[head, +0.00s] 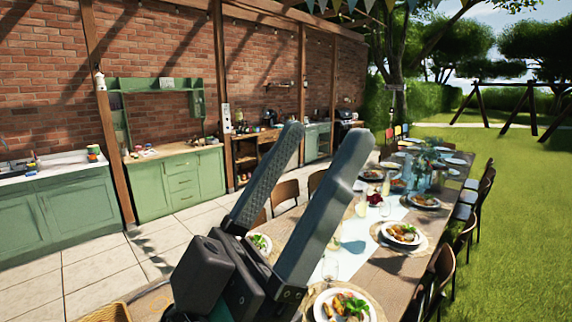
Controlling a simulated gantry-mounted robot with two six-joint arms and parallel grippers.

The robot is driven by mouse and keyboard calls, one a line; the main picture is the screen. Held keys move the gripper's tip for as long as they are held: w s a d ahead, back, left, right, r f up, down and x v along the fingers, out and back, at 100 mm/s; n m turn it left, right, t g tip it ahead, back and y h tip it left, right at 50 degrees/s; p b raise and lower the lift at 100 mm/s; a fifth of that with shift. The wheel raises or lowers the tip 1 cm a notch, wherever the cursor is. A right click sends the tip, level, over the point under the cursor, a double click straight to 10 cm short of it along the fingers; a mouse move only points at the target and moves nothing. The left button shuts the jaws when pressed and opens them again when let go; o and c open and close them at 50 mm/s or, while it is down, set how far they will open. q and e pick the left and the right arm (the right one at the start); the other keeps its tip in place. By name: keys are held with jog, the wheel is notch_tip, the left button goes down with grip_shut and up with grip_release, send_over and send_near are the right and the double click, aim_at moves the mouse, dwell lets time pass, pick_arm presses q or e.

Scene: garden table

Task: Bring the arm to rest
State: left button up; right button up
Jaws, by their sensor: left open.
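My left gripper (318,152) is large in the middle of the head view, in front of the long garden table (368,262). Its two dark grey fingers stand apart, pointing up and to the right, with nothing between them. It hides part of the table's near left side and a plate of food (260,243) in part. My right gripper is not in view.
The table carries several plates of food, such as one at the near edge (342,306), with glasses and a light runner. Chairs (440,268) line both sides. A wicker basket (107,313) shows at the bottom left. Green cabinets (178,182) stand along the brick wall.

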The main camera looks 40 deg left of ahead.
pick_arm(q)
jog(key=a+y, duration=0.1)
jog(key=y, duration=0.1)
jog(key=a+f+n+y, duration=0.1)
jog(key=y, duration=0.1)
jog(key=shift+w+a+y, duration=0.1)
jog(key=shift+a+y, duration=0.1)
jog(key=shift+y, duration=0.1)
jog(key=shift+r, duration=0.1)
